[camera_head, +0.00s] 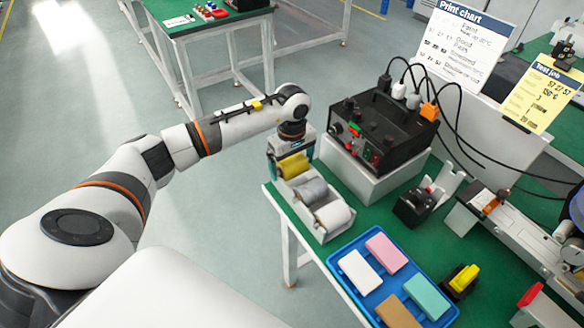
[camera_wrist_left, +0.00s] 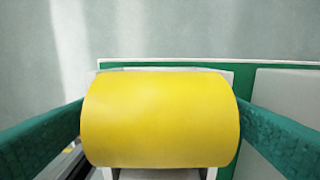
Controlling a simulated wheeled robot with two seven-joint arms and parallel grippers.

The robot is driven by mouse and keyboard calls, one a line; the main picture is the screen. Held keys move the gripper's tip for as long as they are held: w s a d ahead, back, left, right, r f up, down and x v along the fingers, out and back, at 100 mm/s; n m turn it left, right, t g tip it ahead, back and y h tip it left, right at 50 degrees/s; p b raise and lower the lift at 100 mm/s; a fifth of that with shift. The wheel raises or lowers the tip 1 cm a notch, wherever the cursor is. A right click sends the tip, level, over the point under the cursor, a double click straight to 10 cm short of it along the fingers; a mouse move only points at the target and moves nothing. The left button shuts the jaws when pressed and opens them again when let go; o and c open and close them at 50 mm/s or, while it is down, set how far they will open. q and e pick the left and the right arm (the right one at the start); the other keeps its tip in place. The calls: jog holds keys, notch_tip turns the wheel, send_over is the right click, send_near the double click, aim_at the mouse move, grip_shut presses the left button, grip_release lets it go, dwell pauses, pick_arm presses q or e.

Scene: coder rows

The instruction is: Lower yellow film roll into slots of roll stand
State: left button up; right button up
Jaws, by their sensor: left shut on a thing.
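The yellow film roll (camera_head: 293,165) is at the back end of the light grey roll stand (camera_head: 325,229), next to a grey roll (camera_head: 311,190) and a white roll (camera_head: 332,214). My left gripper (camera_head: 290,155) is shut on the yellow roll from above. In the left wrist view the yellow roll (camera_wrist_left: 160,118) lies level between the two green fingers, one at each end. Part of the stand shows under it. I cannot tell whether its ends touch the slots. My right gripper is not in view.
A black control box (camera_head: 380,125) with cables stands on a white block right of the stand. A blue tray (camera_head: 385,280) with several coloured blocks lies in front. A black tape dispenser (camera_head: 415,206) stands further right. Open floor lies left of the green table.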

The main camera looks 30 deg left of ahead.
aim_at(292, 159)
pick_arm(q)
notch_tip(292, 159, up, 8)
jog(key=shift+r+b, duration=0.25)
jog(key=shift+b, duration=0.2)
jog(key=shift+r+p, duration=1.45)
jog(key=shift+r, duration=0.95)
